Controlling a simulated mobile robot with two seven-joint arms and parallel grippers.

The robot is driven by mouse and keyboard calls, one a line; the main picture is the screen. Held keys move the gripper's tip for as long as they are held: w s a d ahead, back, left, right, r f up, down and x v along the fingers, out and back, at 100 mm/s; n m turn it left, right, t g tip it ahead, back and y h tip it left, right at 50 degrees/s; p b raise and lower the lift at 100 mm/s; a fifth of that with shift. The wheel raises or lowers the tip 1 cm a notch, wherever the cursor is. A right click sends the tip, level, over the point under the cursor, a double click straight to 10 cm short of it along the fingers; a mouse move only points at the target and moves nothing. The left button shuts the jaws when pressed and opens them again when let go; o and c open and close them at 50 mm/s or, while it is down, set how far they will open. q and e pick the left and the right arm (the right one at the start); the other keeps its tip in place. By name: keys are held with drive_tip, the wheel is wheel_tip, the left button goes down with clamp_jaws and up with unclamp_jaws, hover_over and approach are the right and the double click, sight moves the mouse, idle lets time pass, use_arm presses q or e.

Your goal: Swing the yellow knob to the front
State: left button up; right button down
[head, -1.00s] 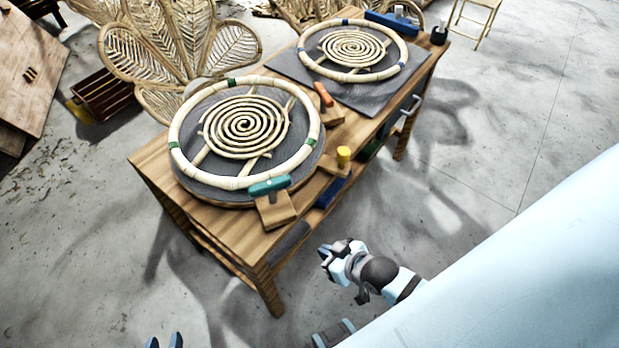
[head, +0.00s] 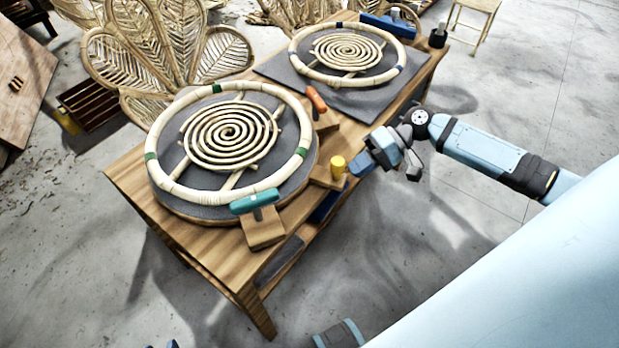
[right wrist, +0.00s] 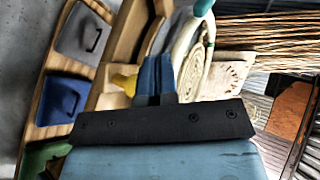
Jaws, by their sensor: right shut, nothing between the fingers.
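The yellow knob (head: 338,166) stands upright on a small wooden block (head: 326,178) at the front edge of the workbench. My right gripper (head: 359,165) is shut and empty just to the right of the knob. In the right wrist view the yellow knob (right wrist: 123,80) shows left of the closed blue fingers (right wrist: 155,78), partly hidden by them. I cannot tell whether they touch it. Only tiny tips of my left gripper (head: 171,344) show at the bottom edge, so its jaw state is unclear.
A round rattan frame (head: 230,140) lies on the bench with a teal-handled clamp (head: 255,201) at its near side. An orange handle (head: 316,99) stands behind the knob. A second rattan frame (head: 347,54) is at the far end. Open floor (head: 480,250) lies to the right.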

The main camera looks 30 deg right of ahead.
drive_tip(key=x, duration=1.8)
drive_tip(key=shift+w+a+f, duration=0.25)
drive_tip(key=shift+a+f, duration=0.2)
drive_tip(key=shift+a, duration=0.2)
